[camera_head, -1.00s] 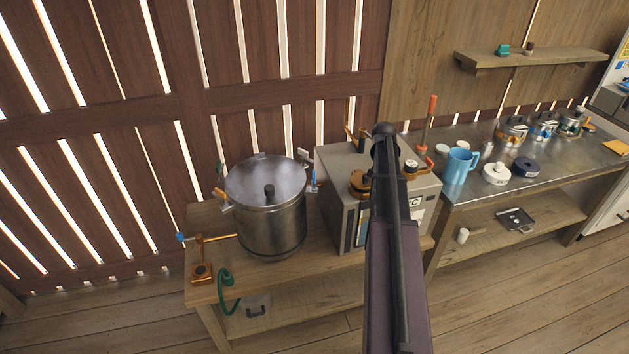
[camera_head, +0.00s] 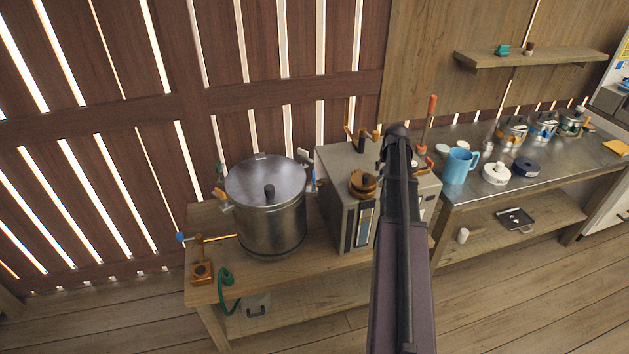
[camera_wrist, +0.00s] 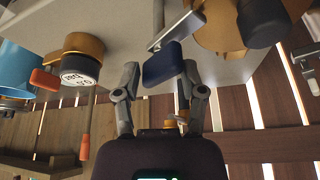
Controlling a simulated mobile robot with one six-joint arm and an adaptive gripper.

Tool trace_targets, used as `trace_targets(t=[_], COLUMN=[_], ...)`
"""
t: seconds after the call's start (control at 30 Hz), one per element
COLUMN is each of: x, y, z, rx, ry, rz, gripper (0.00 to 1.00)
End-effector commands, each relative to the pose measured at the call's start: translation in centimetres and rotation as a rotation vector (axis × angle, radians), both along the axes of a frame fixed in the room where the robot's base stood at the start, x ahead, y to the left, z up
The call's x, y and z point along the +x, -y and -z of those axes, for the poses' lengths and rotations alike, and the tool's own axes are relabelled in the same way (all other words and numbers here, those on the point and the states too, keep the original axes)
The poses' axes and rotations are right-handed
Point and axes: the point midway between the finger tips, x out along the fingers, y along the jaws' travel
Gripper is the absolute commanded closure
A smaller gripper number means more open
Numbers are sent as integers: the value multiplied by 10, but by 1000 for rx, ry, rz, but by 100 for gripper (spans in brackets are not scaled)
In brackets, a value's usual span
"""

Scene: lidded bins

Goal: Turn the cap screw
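A round brown cap with a dark knob (camera_head: 363,183) sits on top of a grey box-shaped machine (camera_head: 340,200); I take it as the likely cap screw, but cannot be sure. In the wrist view a large brown round part (camera_wrist: 212,30), likely the same cap, is at the upper right, beyond the fingers. My gripper (camera_wrist: 160,76) is open there. A dark blue block (camera_wrist: 162,62) on a flat metal bar (camera_wrist: 175,30) shows between its fingertips, with a small gap visible at the left finger. In the head view my arm hides the gripper.
A steel lidded pot (camera_head: 268,215) stands left of the machine. A red-handled lever (camera_head: 430,115) rises behind my arm. A blue mug (camera_head: 459,166) and a white lidded jar (camera_head: 496,173) stand on the metal bench at right. A black-and-orange labelled cap (camera_wrist: 82,58) is left in the wrist view.

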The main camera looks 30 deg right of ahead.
Motion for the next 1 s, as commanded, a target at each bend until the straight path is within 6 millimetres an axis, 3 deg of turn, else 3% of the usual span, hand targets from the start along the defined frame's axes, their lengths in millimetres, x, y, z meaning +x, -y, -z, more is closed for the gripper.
trace_targets(t=[0.77,1.0], x=[1,-9], y=[0,-1], z=[0,-25], rx=[1,0], ry=[0,0], rz=[-446,-451], gripper=[49,49])
